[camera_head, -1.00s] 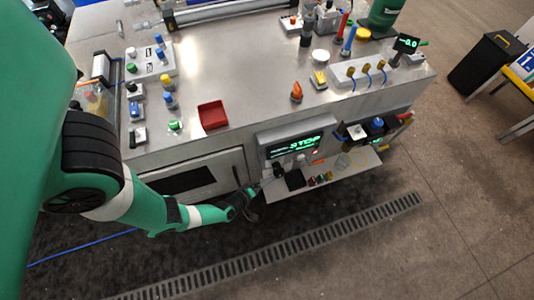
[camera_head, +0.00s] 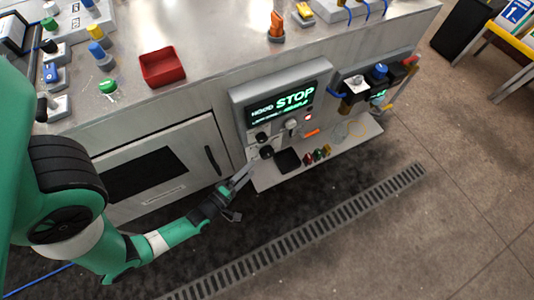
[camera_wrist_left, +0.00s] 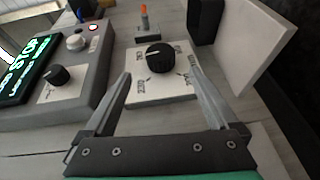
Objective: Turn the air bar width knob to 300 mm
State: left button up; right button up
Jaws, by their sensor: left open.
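A black knob (camera_wrist_left: 155,55) with a white pointer line sits on a white dial plate (camera_wrist_left: 143,92) in the left wrist view. The pointer is aimed toward the left. Labels ring the knob but are too small to read surely. In the head view this lower black knob (camera_head: 267,152) is below the display panel. My left gripper (camera_wrist_left: 158,86) is open and empty, its fingers to either side of the knob's line and their tips just short of it. It also shows in the head view (camera_head: 246,174). My right gripper is out of view.
A second black knob (camera_wrist_left: 60,76) is on the grey panel beside the green display (camera_head: 283,105), which reads STOP. An orange switch (camera_head: 311,132) and a black block (camera_head: 287,160) are close to the knob. A white shelf (camera_head: 330,157) juts out on the right.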

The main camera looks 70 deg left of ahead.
aim_at(264, 156)
pick_arm(q)
jog(key=b+x, duration=0.2)
jog(key=x, duration=0.8)
jog(key=shift+w+a+b, duration=0.1)
jog(key=shift+a+b, duration=0.1)
jog(key=shift+b, duration=0.2)
jog(key=c, duration=1.4)
jog(key=shift+o, duration=0.2)
jog(key=shift+r+p, duration=0.15)
jog(key=shift+p, duration=0.5)
jog(key=g+p, duration=0.1)
jog(key=p, duration=0.4)
jog(key=m+g+h+p, duration=0.1)
jog(key=g+p, duration=0.1)
jog(key=p, duration=0.3)
jog(key=g+h+p, duration=0.1)
jog(key=g+p, duration=0.1)
jog(key=p, duration=0.3)
jog(key=shift+r+m, duration=0.3)
jog(key=shift+f+g+p, duration=0.25)
jog(key=shift+g+p, duration=0.25)
jog(key=shift+p, duration=0.35)
jog(key=shift+f, duration=0.1)
jog(key=shift+f, duration=0.1)
